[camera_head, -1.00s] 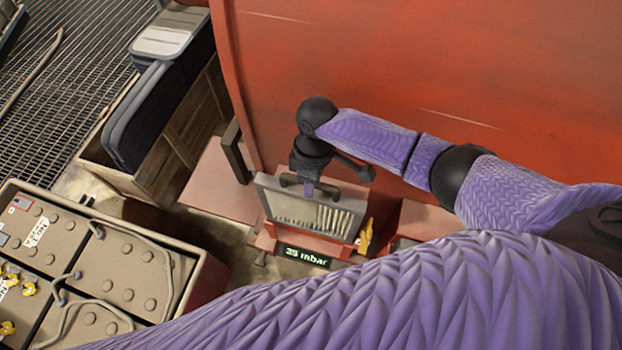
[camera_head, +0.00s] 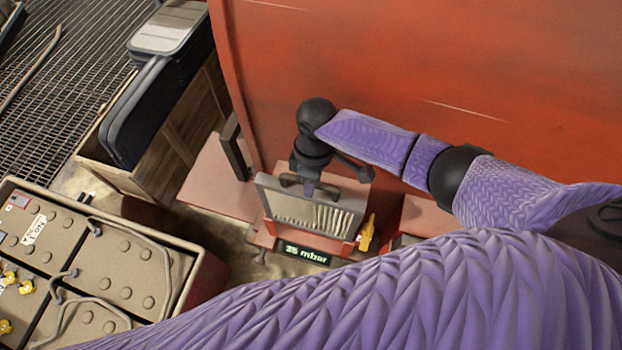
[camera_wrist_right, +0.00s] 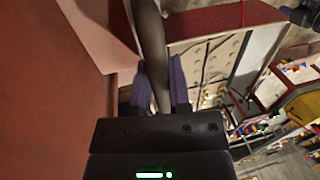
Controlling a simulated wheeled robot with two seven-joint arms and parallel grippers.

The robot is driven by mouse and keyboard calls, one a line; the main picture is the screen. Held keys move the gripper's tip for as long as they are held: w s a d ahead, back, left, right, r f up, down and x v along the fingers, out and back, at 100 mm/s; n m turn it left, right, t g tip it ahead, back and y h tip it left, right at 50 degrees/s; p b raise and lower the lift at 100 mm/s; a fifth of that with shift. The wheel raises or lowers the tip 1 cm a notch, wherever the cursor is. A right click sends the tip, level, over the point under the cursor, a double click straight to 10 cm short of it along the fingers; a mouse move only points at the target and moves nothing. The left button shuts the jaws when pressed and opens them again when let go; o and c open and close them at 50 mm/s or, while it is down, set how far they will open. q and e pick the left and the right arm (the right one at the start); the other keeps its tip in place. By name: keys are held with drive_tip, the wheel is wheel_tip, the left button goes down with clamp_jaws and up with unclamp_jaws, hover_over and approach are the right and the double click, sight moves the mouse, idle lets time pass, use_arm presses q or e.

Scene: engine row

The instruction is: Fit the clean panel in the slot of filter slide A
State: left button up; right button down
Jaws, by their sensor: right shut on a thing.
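The panel (camera_head: 308,213), a grey frame with pale pleats, stands nearly upright at the red housing of a filter slide (camera_head: 262,238). My right gripper (camera_head: 308,188) is at the panel's top edge, shut on its dark handle. In the right wrist view the purple fingers (camera_wrist_right: 161,92) close on both sides of a dark bar (camera_wrist_right: 150,40). The panel's lower edge is at the housing; I cannot tell how deep it sits in the slot. A green-lit display (camera_head: 303,254) reading in mbar is on the housing's front. My left gripper is out of view.
A yellow lever-like part (camera_head: 367,233) stands just right of the panel. A dark upright frame (camera_head: 235,147) is at left. A wooden crate (camera_head: 180,145) holds dark panels. A battery box (camera_head: 185,283) is at lower left. A large red wall (camera_head: 440,70) rises behind.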

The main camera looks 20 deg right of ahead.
drive_tip(key=shift+f+b, duration=5.05)
drive_tip(key=shift+f, duration=1.3)
drive_tip(key=shift+c, duration=2.4)
unclamp_jaws()
wheel_tip(320, 180, up, 10)
drive_tip(key=p, duration=0.2)
hover_over(311, 207)
drive_tip(key=w+d, duration=0.2)
drive_tip(key=w, duration=0.1)
drive_tip(key=shift+a+f, duration=0.1)
drive_tip(key=shift+a, duration=0.15)
